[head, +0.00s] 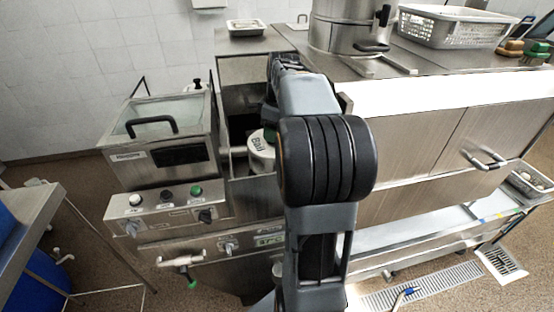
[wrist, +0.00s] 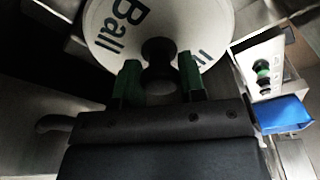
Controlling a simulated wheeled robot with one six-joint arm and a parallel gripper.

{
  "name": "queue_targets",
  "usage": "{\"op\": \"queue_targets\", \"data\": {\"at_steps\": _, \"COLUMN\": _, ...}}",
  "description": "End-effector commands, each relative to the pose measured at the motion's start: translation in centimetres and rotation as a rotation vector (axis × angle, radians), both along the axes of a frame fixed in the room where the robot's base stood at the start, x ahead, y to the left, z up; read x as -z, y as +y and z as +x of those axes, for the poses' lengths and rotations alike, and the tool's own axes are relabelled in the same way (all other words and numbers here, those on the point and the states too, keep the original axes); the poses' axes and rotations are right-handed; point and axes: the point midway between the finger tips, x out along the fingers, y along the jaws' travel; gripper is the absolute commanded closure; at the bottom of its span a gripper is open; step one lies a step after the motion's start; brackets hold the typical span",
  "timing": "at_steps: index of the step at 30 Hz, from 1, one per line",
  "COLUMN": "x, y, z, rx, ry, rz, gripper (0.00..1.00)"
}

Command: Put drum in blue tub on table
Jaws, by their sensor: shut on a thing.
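The drum (head: 261,152) is white with dark "Ball" lettering and sits low behind my arm, between the steel units. In the wrist view the drum (wrist: 105,32) shows its pale round face with a dark knob. My gripper (wrist: 160,82) has green fingers, one on each side of that knob, and is shut on it. In the head view my arm hides most of the gripper and part of the drum. A blue piece (head: 8,240) shows at the left edge by a steel table; I cannot tell if it is the tub. A blue object (wrist: 283,114) also shows in the wrist view.
A steel fryer-like unit (head: 165,140) with knobs stands left of the drum. A steel counter (head: 430,80) on the right carries a pot (head: 340,30) and a perforated basket (head: 455,27). A steel table (head: 30,215) stands far left, with floor between.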

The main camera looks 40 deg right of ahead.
Motion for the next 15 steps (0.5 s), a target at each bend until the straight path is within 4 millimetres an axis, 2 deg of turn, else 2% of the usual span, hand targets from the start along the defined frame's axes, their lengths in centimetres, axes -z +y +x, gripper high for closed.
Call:
{"op": "queue_targets", "data": {"at_steps": 5, "x": -0.88, "y": -0.01, "z": 0.02, "rx": 0.0, "ry": -0.003, "rz": -0.001, "gripper": 0.93}}
{"op": "queue_targets", "data": {"at_steps": 15, "x": -0.88, "y": -0.01, "z": 0.03, "rx": 0.0, "ry": -0.003, "rz": -0.001, "gripper": 0.93}}
